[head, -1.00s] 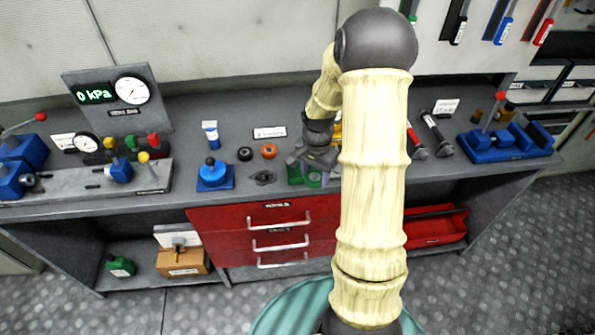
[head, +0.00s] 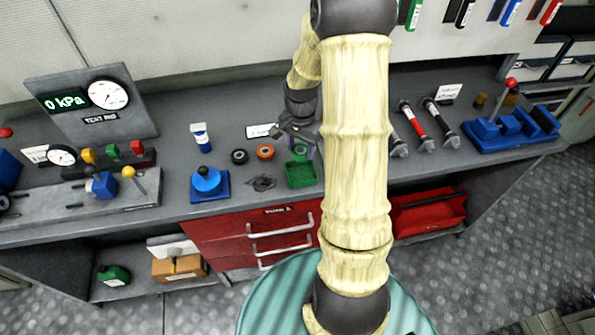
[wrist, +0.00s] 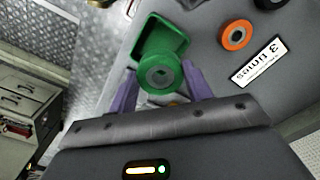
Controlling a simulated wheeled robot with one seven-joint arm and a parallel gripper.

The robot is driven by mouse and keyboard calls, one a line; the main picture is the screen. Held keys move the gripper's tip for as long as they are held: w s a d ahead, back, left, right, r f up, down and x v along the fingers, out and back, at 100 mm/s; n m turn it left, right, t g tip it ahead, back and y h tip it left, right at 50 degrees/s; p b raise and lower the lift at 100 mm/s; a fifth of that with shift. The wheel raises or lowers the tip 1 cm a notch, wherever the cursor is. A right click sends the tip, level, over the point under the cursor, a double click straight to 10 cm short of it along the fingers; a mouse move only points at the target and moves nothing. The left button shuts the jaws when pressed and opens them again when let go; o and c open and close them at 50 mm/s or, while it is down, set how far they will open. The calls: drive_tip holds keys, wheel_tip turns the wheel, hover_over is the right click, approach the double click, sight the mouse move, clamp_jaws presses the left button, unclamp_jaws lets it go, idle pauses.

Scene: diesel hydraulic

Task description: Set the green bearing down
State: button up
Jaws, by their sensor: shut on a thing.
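The green bearing (wrist: 160,75) is a ring with a grey centre, held between the two purple fingers of my gripper (wrist: 160,80). In the head view the bearing (head: 299,151) shows as a small green patch under my gripper (head: 298,143). A green tray (head: 301,175) lies on the bench just in front of it. In the wrist view the tray (wrist: 178,42) shows beyond the bearing, which overlaps part of it. I cannot tell how high the bearing is above the bench.
An orange ring (head: 265,152) and a black ring (head: 239,156) lie left of my gripper. Shock-absorber-like rods (head: 416,124) lie to the right. A white label (head: 262,131) stands behind the rings.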

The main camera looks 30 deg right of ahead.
drive_tip(key=shift+s, duration=0.15)
drive_tip(key=p, duration=0.1)
hover_over(301, 176)
drive_tip(key=shift+f, duration=2.9)
drive_tip(key=shift+f, duration=0.1)
wheel_tip(301, 176, down, 3)
drive_tip(key=shift+p, duration=0.55)
drive_tip(key=shift+w+f, duration=0.2)
drive_tip(key=shift+f, duration=0.35)
drive_tip(key=shift+s+r, duration=0.1)
drive_tip(key=shift+s, duration=0.1)
